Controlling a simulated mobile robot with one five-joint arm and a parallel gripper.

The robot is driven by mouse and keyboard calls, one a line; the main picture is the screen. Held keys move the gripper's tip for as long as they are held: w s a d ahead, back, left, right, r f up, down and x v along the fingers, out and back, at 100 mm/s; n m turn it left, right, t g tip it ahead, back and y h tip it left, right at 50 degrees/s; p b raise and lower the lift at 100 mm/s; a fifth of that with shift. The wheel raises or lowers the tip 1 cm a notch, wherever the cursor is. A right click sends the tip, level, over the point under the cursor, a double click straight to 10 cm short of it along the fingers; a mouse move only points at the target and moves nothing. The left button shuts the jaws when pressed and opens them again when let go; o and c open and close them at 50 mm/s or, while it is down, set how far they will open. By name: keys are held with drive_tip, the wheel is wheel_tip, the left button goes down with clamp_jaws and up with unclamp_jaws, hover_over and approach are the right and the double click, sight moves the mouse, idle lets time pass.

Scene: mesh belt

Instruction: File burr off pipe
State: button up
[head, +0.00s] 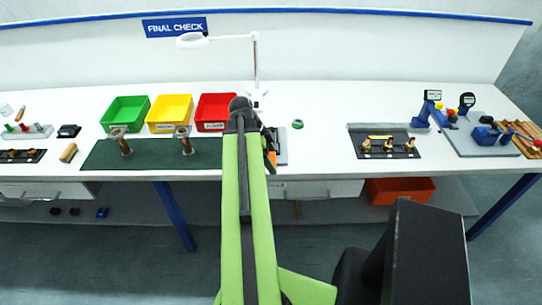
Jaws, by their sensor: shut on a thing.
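My green arm reaches up the middle of the head view and hides most of my gripper (269,138). Only a dark part of it shows at the arm's right edge. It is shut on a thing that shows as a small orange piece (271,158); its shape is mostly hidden. Two copper-brown pipes, the left pipe (125,144) and the right pipe (185,143), stand upright on a dark green mat (152,160), left of my arm. The burr is too small to make out, and I cannot tell whether the held thing touches anything.
Green (125,112), yellow (169,110) and red (215,111) bins stand behind the mat. A magnifier lamp (255,65) rises behind my arm. A grey plate (282,146) lies beside it. A dark tray (402,153) with brass fittings and blue gauges (431,105) are farther right.

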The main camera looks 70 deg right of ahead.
wheel_tip(320, 180, up, 7)
drive_tip(key=p, duration=0.7)
drive_tip(key=shift+r, duration=0.15)
drive_tip(key=shift+f, duration=0.2)
